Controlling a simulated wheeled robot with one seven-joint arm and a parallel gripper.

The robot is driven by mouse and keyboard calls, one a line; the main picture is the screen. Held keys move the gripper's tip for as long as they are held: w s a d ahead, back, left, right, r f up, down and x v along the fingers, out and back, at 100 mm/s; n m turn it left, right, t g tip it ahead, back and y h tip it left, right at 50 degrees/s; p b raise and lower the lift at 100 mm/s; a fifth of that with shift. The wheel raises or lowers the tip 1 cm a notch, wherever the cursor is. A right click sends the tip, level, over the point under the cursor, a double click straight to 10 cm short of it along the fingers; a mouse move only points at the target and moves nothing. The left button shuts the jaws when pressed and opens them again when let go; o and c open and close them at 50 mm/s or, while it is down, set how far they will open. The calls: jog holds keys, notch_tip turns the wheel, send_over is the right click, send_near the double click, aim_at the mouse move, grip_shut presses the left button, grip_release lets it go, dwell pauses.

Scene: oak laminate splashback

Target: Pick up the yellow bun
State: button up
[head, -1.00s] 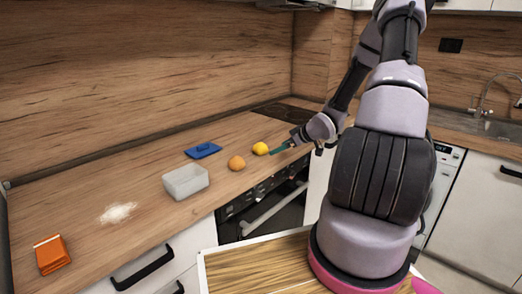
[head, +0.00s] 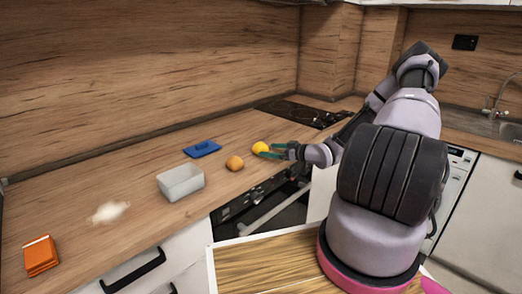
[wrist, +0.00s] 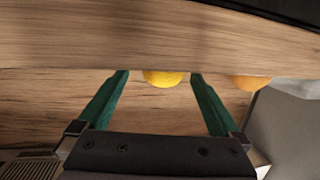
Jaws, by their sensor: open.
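The yellow bun (head: 260,148) sits on the wooden counter, near the hob, in the head view. My gripper (head: 270,151) is low over the counter at the bun's right side, with its green fingers pointing left towards it. In the wrist view the yellow bun (wrist: 163,79) shows between the tips of the two spread green fingers (wrist: 160,80). The fingers are open and hold nothing. I cannot tell whether the bun is fully between them or just beyond the tips.
An orange bun (head: 235,163) lies close by to the left. A blue flat item (head: 202,149), a pale open container (head: 181,183), a white patch (head: 110,212) and an orange packet (head: 40,256) are further left. A black hob (head: 305,113) is behind.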

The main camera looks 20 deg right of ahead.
aim_at(260, 149)
jog(key=x, duration=0.5)
jog(key=shift+a, duration=0.3)
jog(key=c, duration=1.2)
